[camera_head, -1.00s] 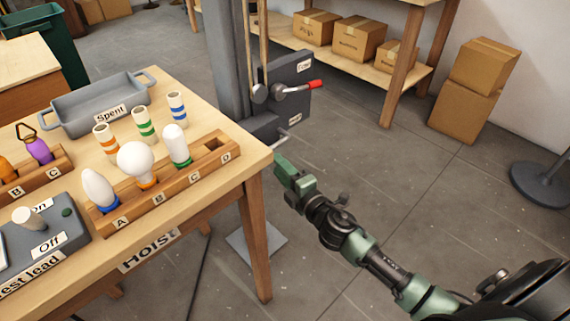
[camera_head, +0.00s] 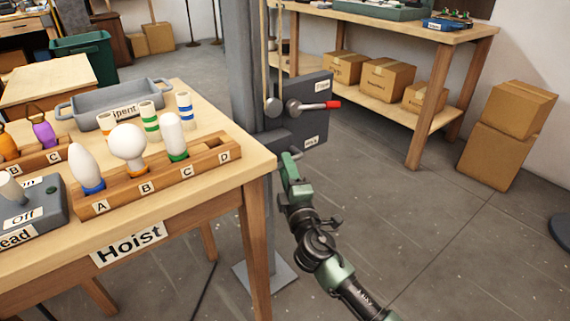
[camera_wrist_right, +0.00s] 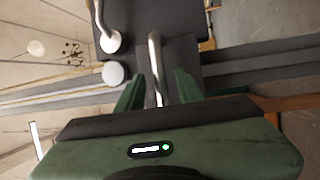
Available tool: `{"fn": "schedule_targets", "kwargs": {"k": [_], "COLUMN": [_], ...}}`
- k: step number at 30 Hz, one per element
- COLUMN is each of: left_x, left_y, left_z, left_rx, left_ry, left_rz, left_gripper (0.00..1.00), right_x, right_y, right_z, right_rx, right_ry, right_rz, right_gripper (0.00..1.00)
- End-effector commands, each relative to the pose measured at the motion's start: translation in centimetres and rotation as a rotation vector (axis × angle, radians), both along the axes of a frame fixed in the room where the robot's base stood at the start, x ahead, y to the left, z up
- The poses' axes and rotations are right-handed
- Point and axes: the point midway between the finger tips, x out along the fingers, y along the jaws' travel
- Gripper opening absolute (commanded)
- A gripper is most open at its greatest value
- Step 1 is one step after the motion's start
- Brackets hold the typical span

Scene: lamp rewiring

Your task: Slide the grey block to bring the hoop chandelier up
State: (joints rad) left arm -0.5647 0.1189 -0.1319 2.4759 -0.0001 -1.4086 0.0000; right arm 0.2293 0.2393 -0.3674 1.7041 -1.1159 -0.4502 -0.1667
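A dark grey block (camera_head: 276,141) sits low on the grey post, with a metal bar handle (camera_head: 290,154) sticking out of it. My right gripper (camera_head: 288,163) is at the bar. In the right wrist view my right gripper (camera_wrist_right: 158,90) is open, with the bar (camera_wrist_right: 155,65) between its fingers and gaps showing on both sides. A dark, many-armed hanging fixture (camera_wrist_right: 74,52) is small there; I cannot tell whether it is the hoop chandelier. My left gripper is out of view.
The table marked Hoist (camera_head: 55,237) stands close left of my right arm, carrying a wooden bulb rack (camera_head: 160,178) and a grey tray (camera_head: 75,117). Behind the post is a shelf with boxes (camera_head: 388,80).

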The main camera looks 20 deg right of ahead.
Motion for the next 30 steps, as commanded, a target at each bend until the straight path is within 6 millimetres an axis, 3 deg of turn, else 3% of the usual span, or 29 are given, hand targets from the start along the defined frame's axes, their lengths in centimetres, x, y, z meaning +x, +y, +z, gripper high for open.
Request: {"fn": "schedule_targets", "kwargs": {"k": [6, 14, 15, 19, 30], "left_x": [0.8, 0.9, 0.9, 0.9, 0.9], "left_y": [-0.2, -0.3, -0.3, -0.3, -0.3], "left_z": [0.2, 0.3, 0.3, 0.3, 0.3], "left_rx": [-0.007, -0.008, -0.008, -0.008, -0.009], "left_ry": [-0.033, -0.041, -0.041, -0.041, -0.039], "left_rz": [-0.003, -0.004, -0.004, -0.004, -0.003], "left_gripper": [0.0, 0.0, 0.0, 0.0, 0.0], "right_x": [2.0, 2.2, 2.2, 2.2, 2.2], "right_y": [-0.1, -0.1, -0.1, -0.1, -0.1], "right_z": [0.3, 0.3, 0.3, 0.3, 0.3], "right_rx": [0.0, 0.0, 0.0, 0.0, 0.0], "right_ry": [0.0, 0.001, 0.001, 0.001, 0.001], "right_rz": [0.0, 0.001, 0.001, 0.001, 0.001], "right_gripper": [0.36, 0.36, 0.33, 0.0, 0.0]}}
